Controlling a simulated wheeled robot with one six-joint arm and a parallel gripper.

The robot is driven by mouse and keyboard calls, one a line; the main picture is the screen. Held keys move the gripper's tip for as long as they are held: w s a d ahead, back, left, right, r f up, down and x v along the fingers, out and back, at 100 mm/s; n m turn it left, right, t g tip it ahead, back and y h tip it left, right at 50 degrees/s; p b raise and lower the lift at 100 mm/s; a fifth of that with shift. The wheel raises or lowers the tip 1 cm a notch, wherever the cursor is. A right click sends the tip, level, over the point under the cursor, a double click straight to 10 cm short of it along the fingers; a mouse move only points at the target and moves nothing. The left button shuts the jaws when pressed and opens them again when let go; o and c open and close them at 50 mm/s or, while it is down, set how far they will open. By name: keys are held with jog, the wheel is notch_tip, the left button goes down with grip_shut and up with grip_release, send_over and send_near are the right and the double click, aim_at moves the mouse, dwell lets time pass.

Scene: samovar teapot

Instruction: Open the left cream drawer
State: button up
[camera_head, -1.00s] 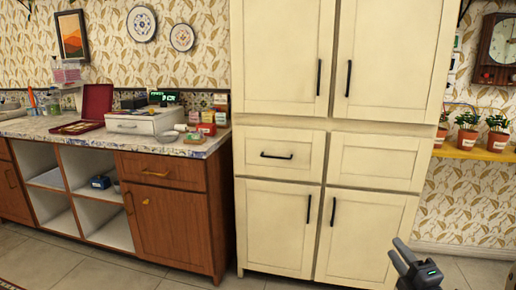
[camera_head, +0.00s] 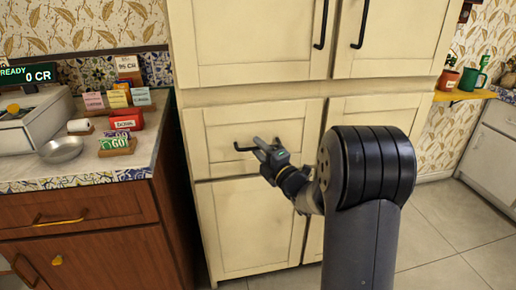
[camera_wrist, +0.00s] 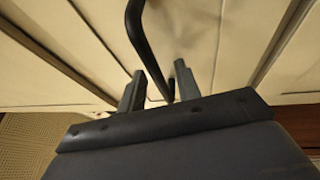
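The left cream drawer (camera_head: 225,124) is in the tall cream cabinet, below the upper doors, and looks closed. Its dark bar handle (camera_head: 240,149) shows at its left part; my gripper hides the right part. My gripper (camera_head: 264,148) is at the handle, reaching in from the right. In the wrist view, the dark handle (camera_wrist: 147,52) runs between the two fingers of my gripper (camera_wrist: 157,85). The fingers are apart, with gaps beside the bar, so the gripper looks open. I cannot tell whether a finger touches the bar.
A wooden counter (camera_head: 70,184) with a metal bowl (camera_head: 62,149) and small boxes stands close on the left. Upper doors with dark handles (camera_head: 320,25) are above the drawer. My arm hides much of the right drawer (camera_head: 345,115). Tiled floor (camera_head: 450,235) is free at right.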

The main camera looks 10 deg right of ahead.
jog(key=shift+w+a+r, duration=0.1)
jog(key=shift+w+a, duration=0.1)
jog(key=shift+w, duration=0.25)
grip_shut()
dwell(0.4)
